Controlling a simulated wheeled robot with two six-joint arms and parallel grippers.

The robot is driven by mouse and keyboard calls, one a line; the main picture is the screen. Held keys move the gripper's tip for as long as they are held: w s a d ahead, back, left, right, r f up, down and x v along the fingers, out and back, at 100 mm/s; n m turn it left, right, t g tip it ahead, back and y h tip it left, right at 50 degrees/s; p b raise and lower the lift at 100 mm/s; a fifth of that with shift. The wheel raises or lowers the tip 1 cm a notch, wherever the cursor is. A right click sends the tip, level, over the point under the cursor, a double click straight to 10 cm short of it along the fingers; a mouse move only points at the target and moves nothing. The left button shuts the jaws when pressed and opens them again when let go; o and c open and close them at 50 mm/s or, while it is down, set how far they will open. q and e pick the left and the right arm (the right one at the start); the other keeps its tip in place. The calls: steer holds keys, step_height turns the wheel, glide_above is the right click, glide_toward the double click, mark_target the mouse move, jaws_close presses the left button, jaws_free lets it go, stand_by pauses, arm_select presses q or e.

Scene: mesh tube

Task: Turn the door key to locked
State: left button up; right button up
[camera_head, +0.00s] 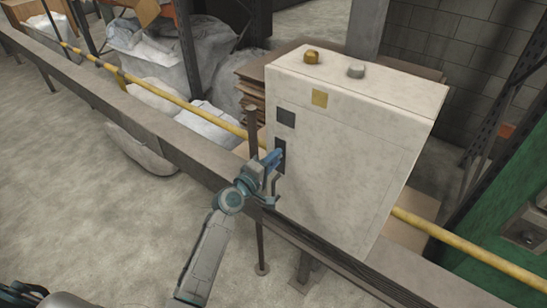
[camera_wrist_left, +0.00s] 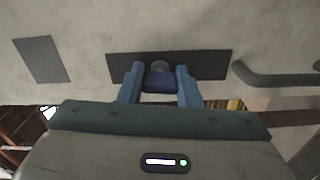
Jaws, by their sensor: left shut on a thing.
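A pale cabinet (camera_head: 345,165) stands in the middle of the head view. A dark upright lock plate (camera_head: 281,150) is on its front face, near the left edge. My left gripper (camera_head: 273,160) is at this plate. In the left wrist view, its two blue fingers are shut on the dark blue key (camera_wrist_left: 159,84), one on each side. A grey round part (camera_wrist_left: 160,66) shows behind the key against the dark plate (camera_wrist_left: 205,64). In the head view the gripper hides the key. My right gripper is not in view.
A dark square (camera_head: 286,117) and a yellow square (camera_head: 320,98) are above the plate. An orange knob (camera_head: 311,57) and a grey knob (camera_head: 356,71) are on top. A bent handle (camera_wrist_left: 275,78) is beside the plate. A yellow rail (camera_head: 205,112) runs behind the cabinet.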

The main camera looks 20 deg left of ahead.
arm_select(q)
steer(key=shift+n, duration=0.6)
steer(key=o, duration=1)
steer(key=b+v, duration=0.1)
steer(key=v, duration=0.9)
steer(key=shift+s+a+b, duration=0.15)
steer(key=shift+s+b, duration=0.2)
